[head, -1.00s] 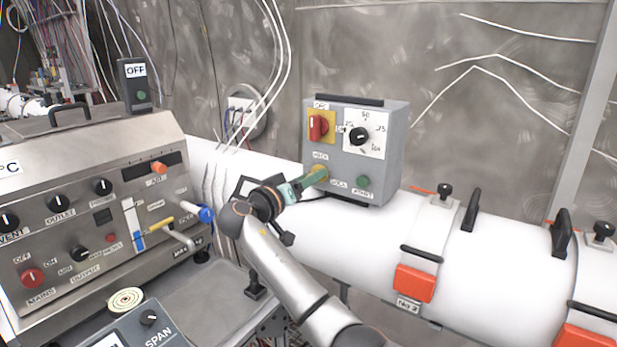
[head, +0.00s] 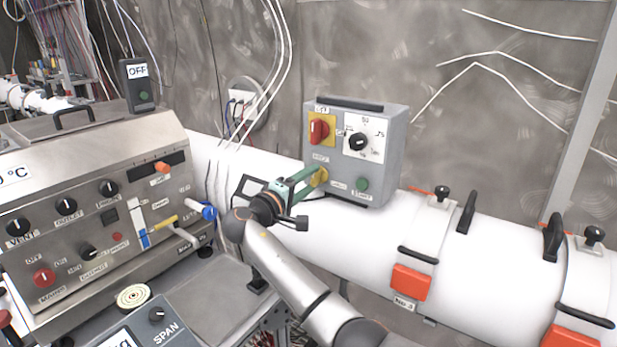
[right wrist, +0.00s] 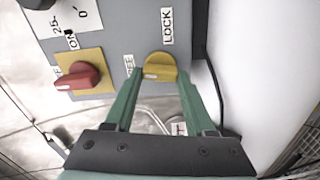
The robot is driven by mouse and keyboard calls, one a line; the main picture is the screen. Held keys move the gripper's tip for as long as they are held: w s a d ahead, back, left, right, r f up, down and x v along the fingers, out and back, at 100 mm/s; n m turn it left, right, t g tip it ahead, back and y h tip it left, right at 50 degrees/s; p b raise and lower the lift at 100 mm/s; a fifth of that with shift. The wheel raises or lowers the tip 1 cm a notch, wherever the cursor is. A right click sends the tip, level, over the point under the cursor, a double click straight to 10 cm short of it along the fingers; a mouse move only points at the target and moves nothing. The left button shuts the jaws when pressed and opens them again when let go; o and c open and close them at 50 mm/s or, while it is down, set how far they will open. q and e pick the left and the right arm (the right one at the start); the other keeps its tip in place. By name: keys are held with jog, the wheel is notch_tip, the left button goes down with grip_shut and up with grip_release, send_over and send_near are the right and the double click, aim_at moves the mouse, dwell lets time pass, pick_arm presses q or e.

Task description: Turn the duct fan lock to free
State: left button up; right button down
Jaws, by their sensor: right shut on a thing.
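The yellow duct fan lock knob (head: 319,178) is on the front of the grey control box (head: 391,148). My left gripper is not in view.
A red switch (head: 319,130) on a yellow plate, a black dial (head: 358,142) and a green button (head: 362,184) sit close by on the same box. A white duct (head: 470,240) runs behind and below. A steel control panel (head: 100,225) stands at the left.

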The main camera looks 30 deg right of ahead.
jog(key=shift+n, duration=1.1)
jog(key=shift+f, duration=0.1)
jog(key=shift+c, duration=1.2)
grip_release()
jog(key=shift+a, duration=0.1)
jog(key=b+v, duration=0.2)
jog(key=v, duration=1)
jog(key=shift+b, duration=0.35)
jog(key=shift+s+a, duration=0.15)
